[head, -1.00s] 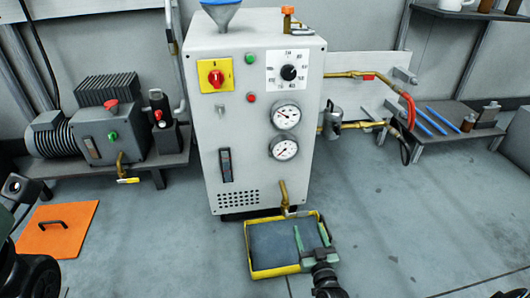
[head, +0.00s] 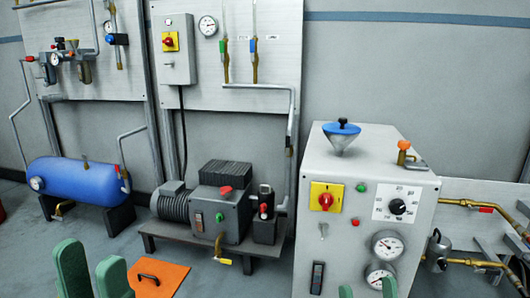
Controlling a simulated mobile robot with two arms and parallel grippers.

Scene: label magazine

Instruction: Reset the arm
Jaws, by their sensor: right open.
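My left gripper (head: 92,276) shows at the bottom left of the head view as two upright green fingers with a gap between them. It is open, and nothing shows between the fingers. It is in front of the orange plate (head: 160,279) with a dark handle on the floor. My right gripper (head: 367,290) shows only as two green fingertips at the bottom edge, in front of the white cabinet's (head: 335,205) gauges. The tips are apart and it is open, with nothing visible between them. The rest of both grippers is cut off by the frame.
A compressor unit (head: 222,211) stands on a low bench (head: 190,233) left of the cabinet. A blue tank (head: 75,180) stands further left. Brass piping (head: 470,204) runs right of the cabinet. A blue funnel (head: 341,136) tops the cabinet. Wall panels are behind.

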